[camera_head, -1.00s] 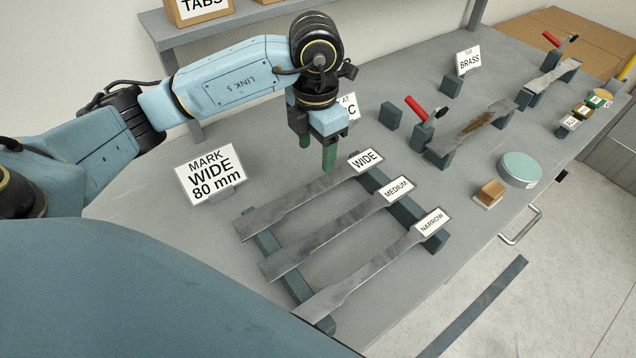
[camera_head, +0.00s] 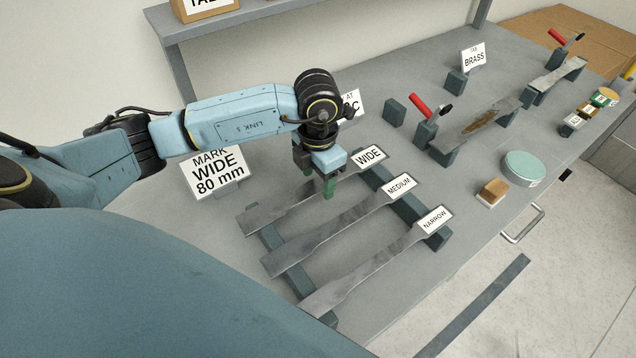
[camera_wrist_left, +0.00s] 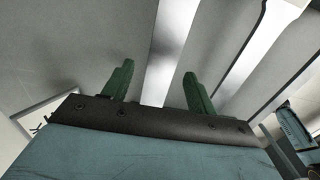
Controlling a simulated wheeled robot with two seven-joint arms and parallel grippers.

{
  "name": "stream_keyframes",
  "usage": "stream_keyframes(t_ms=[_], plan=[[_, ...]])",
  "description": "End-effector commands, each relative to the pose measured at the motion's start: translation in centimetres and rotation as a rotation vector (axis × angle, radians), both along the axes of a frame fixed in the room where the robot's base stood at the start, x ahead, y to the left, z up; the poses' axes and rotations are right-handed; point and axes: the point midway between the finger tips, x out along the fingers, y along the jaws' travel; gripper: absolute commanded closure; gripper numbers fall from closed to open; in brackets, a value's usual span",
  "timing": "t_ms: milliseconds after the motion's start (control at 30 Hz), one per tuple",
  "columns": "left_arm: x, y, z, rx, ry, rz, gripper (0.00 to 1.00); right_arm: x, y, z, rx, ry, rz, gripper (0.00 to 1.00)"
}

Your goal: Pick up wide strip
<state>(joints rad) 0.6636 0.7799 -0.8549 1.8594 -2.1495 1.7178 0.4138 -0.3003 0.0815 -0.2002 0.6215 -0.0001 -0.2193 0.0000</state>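The wide strip (camera_head: 282,211) is a grey metal bar with a narrower middle. It lies across two dark rails, with its WIDE label (camera_head: 369,155) at the far right end. My left gripper (camera_head: 317,186) is over the wide strip's middle, pointing down. In the left wrist view its green fingers (camera_wrist_left: 158,86) are open, one on each side of the strip (camera_wrist_left: 171,40), with gaps on both sides. I cannot tell whether the fingertips reach down to the strip's level. My right gripper is not in view.
The medium strip (camera_head: 310,241) and narrow strip (camera_head: 352,281) lie parallel, nearer the front. The "MARK WIDE 80 mm" sign (camera_head: 216,173) stands left of the gripper. Fixtures with red-handled clamps (camera_head: 420,106) and a round teal-topped item (camera_head: 523,167) are to the right.

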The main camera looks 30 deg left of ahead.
Motion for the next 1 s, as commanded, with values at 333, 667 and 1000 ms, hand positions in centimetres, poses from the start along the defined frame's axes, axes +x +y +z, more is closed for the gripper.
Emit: stream_keyframes(t_ms=[333,667,1000], plan=[[0.0,0.0,0.1,0.0,0.0,0.0,0.88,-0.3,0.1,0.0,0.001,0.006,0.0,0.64],[0.1,0.0,0.2,-0.001,-0.004,0.0,1.0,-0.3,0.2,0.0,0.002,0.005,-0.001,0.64],[0.2,0.0,2.9,-0.001,-0.009,-0.001,1.0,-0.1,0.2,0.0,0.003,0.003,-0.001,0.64]])
